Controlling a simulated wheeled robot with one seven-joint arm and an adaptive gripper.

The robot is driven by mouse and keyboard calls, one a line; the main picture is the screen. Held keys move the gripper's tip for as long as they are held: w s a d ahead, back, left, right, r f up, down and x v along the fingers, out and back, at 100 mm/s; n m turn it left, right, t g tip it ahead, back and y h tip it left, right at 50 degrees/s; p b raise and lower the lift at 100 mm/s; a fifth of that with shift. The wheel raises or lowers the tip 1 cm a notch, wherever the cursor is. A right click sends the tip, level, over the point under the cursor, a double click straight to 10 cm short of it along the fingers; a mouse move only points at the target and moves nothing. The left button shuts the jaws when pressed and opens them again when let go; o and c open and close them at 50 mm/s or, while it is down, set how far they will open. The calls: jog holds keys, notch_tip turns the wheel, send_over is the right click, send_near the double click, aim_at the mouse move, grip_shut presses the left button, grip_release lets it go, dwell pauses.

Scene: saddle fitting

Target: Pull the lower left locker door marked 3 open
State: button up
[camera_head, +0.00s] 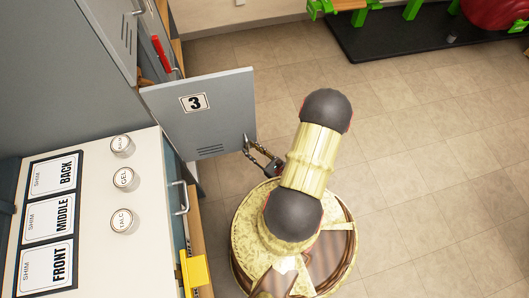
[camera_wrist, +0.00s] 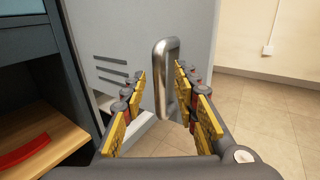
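The grey locker door marked 3 (camera_head: 222,122) stands swung out from the locker, well open, with its number label and vent slots facing my head camera. In the wrist view, the door (camera_wrist: 128,35) shows slots and a metal bar handle (camera_wrist: 160,82). My gripper (camera_head: 262,155) is at the door's free edge in the head view. In the wrist view, my gripper's yellow-padded fingers (camera_wrist: 160,72) are apart, with the handle upright between them, nearer the right finger. Gaps show beside the handle, so the fingers do not look closed on it.
A white-topped cabinet (camera_head: 95,240) at the left carries several round tins and SHIM cards. The open locker shows a wooden shelf (camera_wrist: 45,130) with a red item (camera_wrist: 24,150). Another locker door (camera_head: 112,30) stands above. Tiled floor (camera_head: 420,150) to the right is clear.

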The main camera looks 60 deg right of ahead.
jog(key=s+a, duration=0.1)
jog(key=s, duration=0.8)
jog(key=shift+s, duration=0.2)
dwell(0.6)
jog(key=w+r+n+g+y, duration=0.3)
jog(key=w+r+n+y, duration=0.4)
jog(key=r+n+y, duration=0.4)
jog(key=w+a+r+n+g+y, duration=0.1)
jog(key=a+r+n+g, duration=0.25)
jog(key=r, duration=0.25)
jog(key=w+a+r+n+g, duration=0.2)
jog(key=r+n+g, duration=0.2)
jog(key=r, duration=0.2)
jog(key=w+a+r+n+g+y, duration=0.1)
jog(key=a+r+n+g, duration=0.2)
jog(key=r, duration=0.2)
jog(key=s+a+r+n+h, duration=0.2)
jog(key=a+r+n, duration=0.3)
jog(key=r, duration=0.4)
jog(key=s+a+r+n+t+h, duration=0.1)
jog(key=s+a+r+n+h, duration=0.2)
jog(key=r, duration=0.6)
jog(key=s+a+r+n+h, duration=0.2)
jog(key=a+r+n+h, duration=0.3)
jog(key=r, duration=0.5)
jog(key=a+n, duration=0.2)
jog(key=shift+s+a+n+h+p, duration=0.2)
jog(key=shift+n+h+p, duration=0.1)
jog(key=shift+n+h, duration=0.1)
